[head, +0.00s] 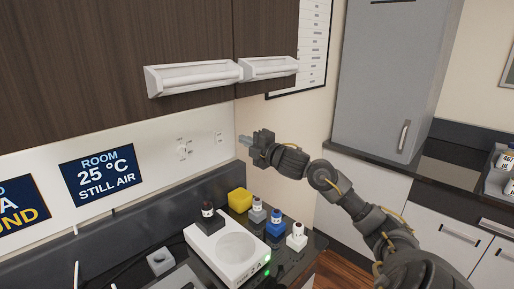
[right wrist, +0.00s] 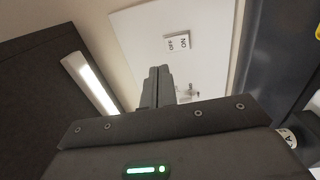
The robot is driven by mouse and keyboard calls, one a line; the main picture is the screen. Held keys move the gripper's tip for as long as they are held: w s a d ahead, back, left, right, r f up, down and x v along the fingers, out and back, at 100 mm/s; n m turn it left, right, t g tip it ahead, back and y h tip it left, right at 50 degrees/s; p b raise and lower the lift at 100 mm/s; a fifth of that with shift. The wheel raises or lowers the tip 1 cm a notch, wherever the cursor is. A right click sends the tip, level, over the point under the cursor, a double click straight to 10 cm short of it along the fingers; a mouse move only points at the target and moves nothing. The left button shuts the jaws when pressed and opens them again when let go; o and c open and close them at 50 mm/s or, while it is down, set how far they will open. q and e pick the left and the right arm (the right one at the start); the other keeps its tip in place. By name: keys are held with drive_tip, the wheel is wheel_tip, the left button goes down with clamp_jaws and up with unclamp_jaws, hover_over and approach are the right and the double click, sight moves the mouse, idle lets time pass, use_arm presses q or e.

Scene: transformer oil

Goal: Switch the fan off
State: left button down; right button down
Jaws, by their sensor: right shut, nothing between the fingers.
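A round white dial (head: 184,149) with small marks around it is on the white wall panel in the head view. A small white switch plate (head: 219,137) is on the same panel, to its right. In the right wrist view a white switch (right wrist: 178,42) is marked ON and OFF, and a small fitting (right wrist: 187,93) is partly hidden by my fingers. I cannot tell which way either control is set. My right gripper (head: 243,140) is shut and empty, pointing left near the switch plate; it also shows in the right wrist view (right wrist: 158,85). My left gripper is out of view.
Wall cabinets with white handles (head: 195,78) overhang the panel. Below are a white device (head: 226,255) with a green light, a yellow box (head: 240,200) and several small bottles. A sign (head: 101,173) reads "ROOM 25 °C STILL AIR".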

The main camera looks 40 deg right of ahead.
drive_tip(key=s, duration=0.3)
drive_tip(key=shift+s+a+r+b, duration=0.1)
drive_tip(key=shift+s+r+b, duration=0.15)
drive_tip(key=shift+b, duration=0.15)
